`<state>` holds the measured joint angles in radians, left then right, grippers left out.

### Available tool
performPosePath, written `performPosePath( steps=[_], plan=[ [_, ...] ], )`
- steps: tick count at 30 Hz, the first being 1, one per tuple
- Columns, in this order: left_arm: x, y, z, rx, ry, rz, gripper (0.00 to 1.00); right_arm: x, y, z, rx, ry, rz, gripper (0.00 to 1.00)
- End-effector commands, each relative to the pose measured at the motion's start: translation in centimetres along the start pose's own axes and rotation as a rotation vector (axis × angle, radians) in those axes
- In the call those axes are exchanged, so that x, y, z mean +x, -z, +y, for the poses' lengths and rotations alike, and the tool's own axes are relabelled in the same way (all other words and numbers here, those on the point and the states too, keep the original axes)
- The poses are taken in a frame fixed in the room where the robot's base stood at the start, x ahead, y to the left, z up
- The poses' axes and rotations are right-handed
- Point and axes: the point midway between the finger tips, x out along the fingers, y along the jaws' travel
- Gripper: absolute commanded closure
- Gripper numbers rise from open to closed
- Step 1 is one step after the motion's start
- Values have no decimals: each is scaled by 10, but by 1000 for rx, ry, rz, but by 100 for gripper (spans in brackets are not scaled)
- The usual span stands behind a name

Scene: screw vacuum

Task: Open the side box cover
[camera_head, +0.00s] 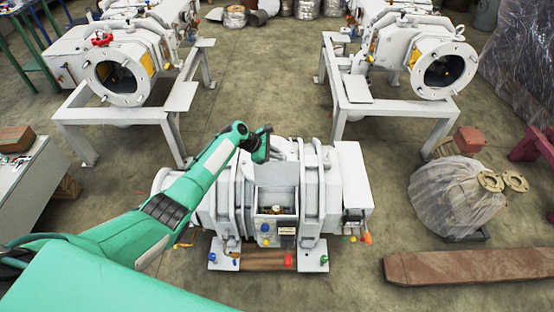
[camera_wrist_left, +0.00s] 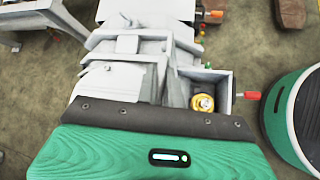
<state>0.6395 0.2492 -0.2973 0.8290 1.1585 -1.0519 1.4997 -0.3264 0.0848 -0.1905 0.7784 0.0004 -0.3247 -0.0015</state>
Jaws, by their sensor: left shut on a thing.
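The side box (camera_head: 264,228) is on the near face of the grey vacuum pump. Its top looks open, and a brass-coloured fitting shows inside it in the wrist view (camera_wrist_left: 203,103). A grey panel, apparently the side box cover (camera_head: 277,173), stands raised behind the opening. My left gripper (camera_head: 260,152) is at the top of the pump, beside the panel's upper left, and appears shut on the cover. My right gripper is not in view.
A red handle (camera_wrist_left: 247,95) sticks out beside the box. Two similar pumps on white frames stand behind, left (camera_head: 115,75) and right (camera_head: 440,70). A wrapped bundle (camera_head: 450,200) and a brown beam (camera_head: 470,266) lie to the right. The floor between the rear frames is clear.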

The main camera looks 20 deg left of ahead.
Motion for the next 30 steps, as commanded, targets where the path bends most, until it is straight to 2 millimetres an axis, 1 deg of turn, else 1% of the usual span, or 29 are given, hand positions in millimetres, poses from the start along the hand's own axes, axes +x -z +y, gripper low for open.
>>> performPosePath(
  steps=[1, 15, 16, 18, 19, 27, 30],
  plan=[
    [2, -3, 1, 0, -1, -5, 100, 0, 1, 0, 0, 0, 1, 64],
    [4, -3, 0, 1, 4, -6, 100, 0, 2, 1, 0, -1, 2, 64],
    [4, -3, 0, 1, 4, -6, 85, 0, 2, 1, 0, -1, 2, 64],
    [4, -3, 0, 1, 5, -6, 72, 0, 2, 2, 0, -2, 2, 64],
    [4, -3, 0, 1, 5, -6, 69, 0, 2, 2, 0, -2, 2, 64],
    [2, -1, 1, 1, 3, -3, 69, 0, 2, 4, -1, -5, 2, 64],
    [-3, 0, 1, 1, 3, -2, 69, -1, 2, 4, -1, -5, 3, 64]
  ],
)
